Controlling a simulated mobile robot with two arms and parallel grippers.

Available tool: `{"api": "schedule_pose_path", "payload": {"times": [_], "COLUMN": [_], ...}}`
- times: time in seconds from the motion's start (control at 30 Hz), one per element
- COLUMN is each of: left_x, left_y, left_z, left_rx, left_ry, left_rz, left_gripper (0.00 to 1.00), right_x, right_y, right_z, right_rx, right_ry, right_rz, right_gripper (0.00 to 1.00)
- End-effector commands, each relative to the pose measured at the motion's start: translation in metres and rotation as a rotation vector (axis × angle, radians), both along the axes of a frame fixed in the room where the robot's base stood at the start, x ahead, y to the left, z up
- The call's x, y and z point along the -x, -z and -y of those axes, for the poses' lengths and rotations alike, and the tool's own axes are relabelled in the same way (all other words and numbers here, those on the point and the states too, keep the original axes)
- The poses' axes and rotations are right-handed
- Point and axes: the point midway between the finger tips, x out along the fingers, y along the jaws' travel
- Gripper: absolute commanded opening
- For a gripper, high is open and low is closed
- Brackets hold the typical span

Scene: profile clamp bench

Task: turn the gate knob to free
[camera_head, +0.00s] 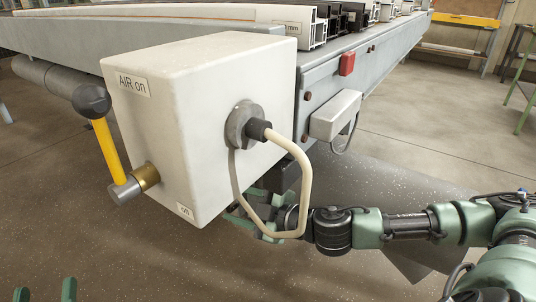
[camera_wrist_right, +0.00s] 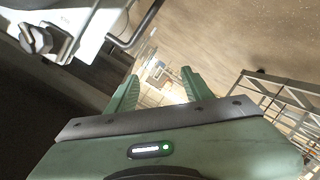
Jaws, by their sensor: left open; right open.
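A grey knob (camera_wrist_right: 36,40) with a ridged grip is on a pale housing at the upper left of the right wrist view. I cannot read a marking by it or tell its setting. My right gripper (camera_wrist_right: 157,84) is open and empty, its green fingers pointing past the housing, apart from the knob. In the head view my right arm comes in from the right, and its gripper is partly hidden behind a cable and the white box. My left gripper (camera_head: 44,291) shows only as two spread green fingertips at the lower left, open and empty, well away from the box.
The white box (camera_head: 185,100) labelled "AIR on" stands at the bench end with a yellow lever (camera_head: 108,150) and a looped pale cable (camera_head: 305,190). A red block (camera_head: 347,64) and small grey box (camera_head: 335,115) are on the bench side. The floor at front left is clear.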

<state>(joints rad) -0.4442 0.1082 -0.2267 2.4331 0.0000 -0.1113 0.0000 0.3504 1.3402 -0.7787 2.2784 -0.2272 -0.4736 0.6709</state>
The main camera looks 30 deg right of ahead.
Motion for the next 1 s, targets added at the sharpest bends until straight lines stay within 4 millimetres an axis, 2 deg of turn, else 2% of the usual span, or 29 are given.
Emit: {"api": "schedule_pose_path", "payload": {"times": [0.03, 0.1, 0.2, 0.3, 0.47, 0.8, 1.0], "left_x": [0.0, 0.0, 0.0, 0.0, -0.002, -0.006, -0.005], "left_y": [0.0, 0.0, 0.0, 0.0, 0.007, 0.048, 0.057], "left_z": [0.0, 0.0, 0.0, 0.0, -0.001, -0.005, -0.007], "left_rx": [0.0, 0.0, 0.0, 0.0, -0.012, -0.068, -0.077], "left_ry": [0.0, 0.0, 0.0, 0.0, -0.003, -0.015, -0.018], "left_rz": [0.0, 0.0, 0.0, -0.001, -0.041, -0.255, -0.293], "left_gripper": [0.54, 0.54, 0.54, 0.54, 0.54, 0.54, 0.54], "right_x": [-0.008, -0.013, -0.015, -0.015, -0.022, -0.071, -0.088], "right_y": [-0.013, -0.026, -0.042, -0.051, -0.055, -0.045, -0.04], "right_z": [0.039, 0.079, 0.116, 0.137, 0.146, 0.141, 0.14], "right_rx": [0.071, 0.125, 0.169, 0.191, 0.197, 0.196, 0.198], "right_ry": [0.068, 0.143, 0.218, 0.261, 0.282, 0.28, 0.279], "right_rz": [0.019, 0.036, 0.054, 0.066, 0.071, 0.072, 0.072], "right_gripper": [0.51, 0.51, 0.51, 0.51, 0.51, 0.51, 0.51]}}
